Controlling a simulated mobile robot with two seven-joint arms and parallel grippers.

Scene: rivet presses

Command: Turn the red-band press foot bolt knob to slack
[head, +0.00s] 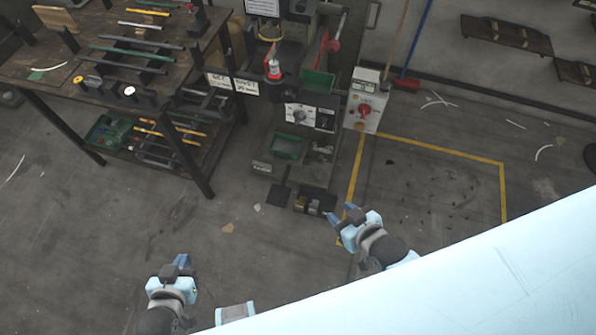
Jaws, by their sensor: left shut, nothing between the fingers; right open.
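The press (300,140) stands at the top middle, with a red-banded part (273,68) on its upper front. Low at its foot is a dark block (314,203) with small brass-coloured and grey parts; I cannot tell for sure which of these is the foot bolt knob, or how it is turned. My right gripper (340,213) is open and empty, just to the right of and slightly below this block, apart from it as far as I can see. My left gripper (182,260) is shut and empty, over the floor at the lower left, well away from the press.
A dark pedal (279,195) lies left of the block. A white control box (367,100) with a red knob stands right of the press. A workbench (60,75) with tools fills the upper left.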

